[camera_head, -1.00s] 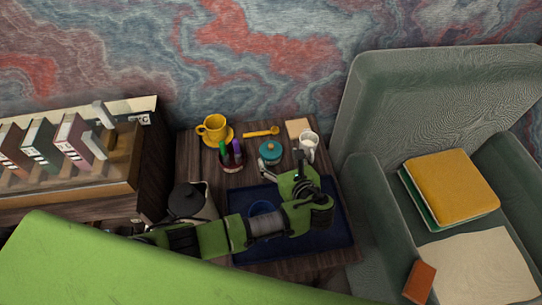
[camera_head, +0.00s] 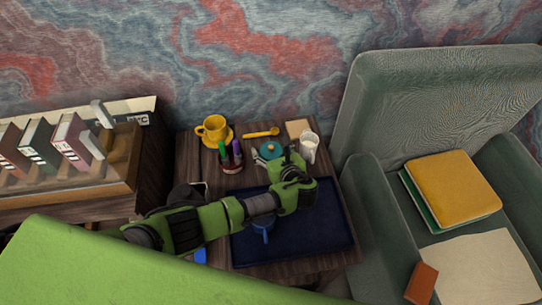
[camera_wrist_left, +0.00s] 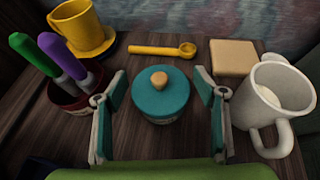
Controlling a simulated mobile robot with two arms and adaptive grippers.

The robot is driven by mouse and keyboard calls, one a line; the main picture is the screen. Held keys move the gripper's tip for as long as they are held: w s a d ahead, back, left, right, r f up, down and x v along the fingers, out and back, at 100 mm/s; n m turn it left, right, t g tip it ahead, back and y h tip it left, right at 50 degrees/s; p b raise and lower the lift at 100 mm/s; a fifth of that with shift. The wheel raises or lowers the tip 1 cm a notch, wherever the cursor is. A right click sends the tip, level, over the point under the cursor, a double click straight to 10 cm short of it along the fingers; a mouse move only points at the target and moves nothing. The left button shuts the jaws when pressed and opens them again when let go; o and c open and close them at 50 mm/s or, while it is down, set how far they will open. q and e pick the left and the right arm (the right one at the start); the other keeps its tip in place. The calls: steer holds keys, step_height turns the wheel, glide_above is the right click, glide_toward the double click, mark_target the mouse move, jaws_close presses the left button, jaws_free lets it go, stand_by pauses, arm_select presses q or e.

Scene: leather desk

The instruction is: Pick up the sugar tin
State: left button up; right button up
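The sugar tin looks to be the round teal tin (camera_head: 270,150) with a teal lid and a tan knob, on the small wooden table. It also shows in the left wrist view (camera_wrist_left: 160,95), upright and centred. My left gripper (camera_head: 272,157) is open, its two fingers standing on either side of the tin in the left wrist view (camera_wrist_left: 160,112). Gaps show between the fingers and the tin, so I see no contact. In the head view the gripper partly covers the tin's near side. My right gripper is not in view.
A white mug (camera_wrist_left: 277,100) stands close right of the tin, and a pen cup (camera_wrist_left: 80,90) close left. Behind are a yellow cup (camera_wrist_left: 80,30), a yellow spoon (camera_wrist_left: 160,51) and a tan square block (camera_wrist_left: 233,57). A dark blue tray (camera_head: 330,235) lies in front.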

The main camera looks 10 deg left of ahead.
arm_select(q)
steer(key=c, duration=0.7)
steer(key=shift+r, duration=0.65)
steer(key=c, duration=0.5)
steer(key=s+r, duration=0.1)
steer(key=r, duration=0.1)
steer(key=s+r+p, duration=0.1)
steer(key=s+r, duration=0.1)
steer(key=s+r+p, duration=0.1)
steer(key=r, duration=0.2)
steer(key=shift+s+d+r, duration=0.1)
steer(key=shift+s+d, duration=0.1)
steer(key=shift+c, duration=0.8)
steer(key=s+d+r+p, duration=0.1)
steer(key=s+r, duration=0.3)
steer(key=s, duration=0.5)
steer(key=shift+s+r, duration=0.25)
steer(key=shift+s, duration=0.05)
steer(key=o, duration=2.1)
